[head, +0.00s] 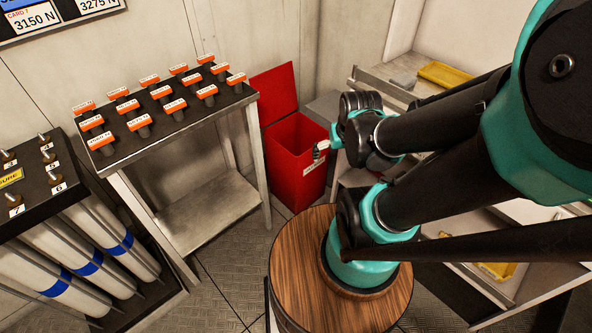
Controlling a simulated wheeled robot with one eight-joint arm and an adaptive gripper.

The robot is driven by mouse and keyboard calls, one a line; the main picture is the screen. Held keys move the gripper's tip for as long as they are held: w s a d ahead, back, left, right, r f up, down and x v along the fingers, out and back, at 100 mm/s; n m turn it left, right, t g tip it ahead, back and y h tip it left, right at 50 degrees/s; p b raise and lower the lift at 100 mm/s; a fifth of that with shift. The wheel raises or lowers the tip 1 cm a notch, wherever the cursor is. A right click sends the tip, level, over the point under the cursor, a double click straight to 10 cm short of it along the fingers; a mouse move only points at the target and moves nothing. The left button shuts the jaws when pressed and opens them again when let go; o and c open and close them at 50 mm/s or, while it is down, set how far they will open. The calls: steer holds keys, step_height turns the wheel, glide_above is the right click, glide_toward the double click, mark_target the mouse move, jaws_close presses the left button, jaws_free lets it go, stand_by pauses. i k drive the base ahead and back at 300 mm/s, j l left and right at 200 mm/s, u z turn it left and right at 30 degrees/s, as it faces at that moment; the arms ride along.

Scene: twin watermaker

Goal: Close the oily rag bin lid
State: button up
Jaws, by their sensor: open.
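The oily rag bin (290,165) is a red box standing on the floor in the middle of the head view. Its red lid (274,93) stands raised at the back, against the wall side, so the bin is open and its dark red inside shows. A small pale label is on its front. My gripper (321,149) is at the bin's right side in the picture, in front of its upper right edge. It is small and partly hidden by my wrist. It looks open, with nothing seen in it. I cannot tell whether it touches the bin.
A metal table (205,205) with rows of orange-topped tools stands left of the bin. A rack of white cylinders (85,260) is at the lower left. Shelves with a yellow tray (441,74) are on the right. Floor is clear between the table and my round wooden-topped base.

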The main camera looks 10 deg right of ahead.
mark_target(276, 86)
steer(key=i+j, duration=0.75)
steer(key=i, duration=0.05)
